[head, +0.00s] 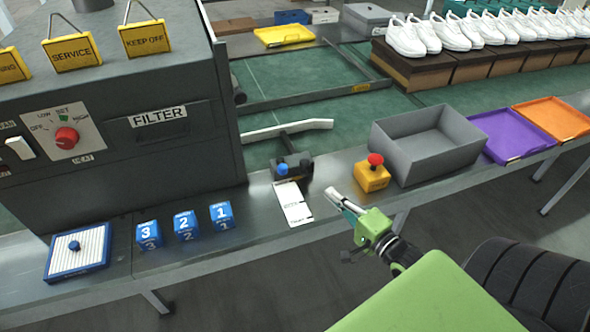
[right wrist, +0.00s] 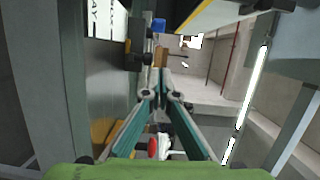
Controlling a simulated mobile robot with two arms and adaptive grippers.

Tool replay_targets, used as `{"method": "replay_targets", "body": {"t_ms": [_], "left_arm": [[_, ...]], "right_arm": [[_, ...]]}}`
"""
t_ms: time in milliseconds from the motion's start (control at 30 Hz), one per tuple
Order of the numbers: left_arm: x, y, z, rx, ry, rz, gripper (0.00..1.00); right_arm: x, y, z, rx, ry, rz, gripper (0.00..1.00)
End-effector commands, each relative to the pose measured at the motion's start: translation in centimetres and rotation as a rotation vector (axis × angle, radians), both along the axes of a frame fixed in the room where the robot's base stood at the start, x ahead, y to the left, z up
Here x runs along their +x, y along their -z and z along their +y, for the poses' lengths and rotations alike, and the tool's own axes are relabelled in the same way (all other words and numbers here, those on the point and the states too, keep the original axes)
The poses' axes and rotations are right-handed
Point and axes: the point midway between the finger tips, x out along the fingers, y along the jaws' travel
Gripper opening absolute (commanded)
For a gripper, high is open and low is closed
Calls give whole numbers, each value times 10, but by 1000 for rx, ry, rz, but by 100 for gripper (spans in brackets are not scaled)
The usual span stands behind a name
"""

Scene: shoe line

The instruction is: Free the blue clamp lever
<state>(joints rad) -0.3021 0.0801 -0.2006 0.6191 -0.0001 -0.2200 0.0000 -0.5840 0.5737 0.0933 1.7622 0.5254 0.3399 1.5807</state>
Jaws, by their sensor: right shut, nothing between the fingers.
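The clamp with a blue knob (head: 282,169) sits on the metal ledge in the middle of the head view, with a dark body (head: 300,166). A pale bar (head: 288,129) extends behind it above the green belt. A blue piece (right wrist: 158,25) also shows at the top of the right wrist view. My right gripper (head: 332,194) is shut and empty, to the right of and nearer than the clamp, apart from it. Its fingers meet in the right wrist view (right wrist: 161,80). My left gripper is not in view.
A white card (head: 293,203) lies in front of the clamp. A yellow box with a red button (head: 372,174) and a grey bin (head: 428,149) stand to the right. Blue numbered blocks (head: 186,224) stand left, beside the filter machine (head: 120,150). The floor in front is clear.

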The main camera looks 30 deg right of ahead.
Motion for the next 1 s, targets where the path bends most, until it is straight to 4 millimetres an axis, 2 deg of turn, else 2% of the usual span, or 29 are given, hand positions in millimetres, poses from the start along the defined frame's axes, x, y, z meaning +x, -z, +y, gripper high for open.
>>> {"method": "replay_targets", "body": {"t_ms": [100,267,533,800,1000], "left_arm": [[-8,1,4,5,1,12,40],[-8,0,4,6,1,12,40],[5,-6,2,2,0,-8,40],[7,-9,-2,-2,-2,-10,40],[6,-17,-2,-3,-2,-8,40]], "right_arm": [[0,0,0,-1,0,0,0],[9,-1,0,-2,1,-2,0],[53,0,2,-2,1,-3,0],[102,2,4,-3,1,-1,0],[120,4,26,0,1,0,0]]}}
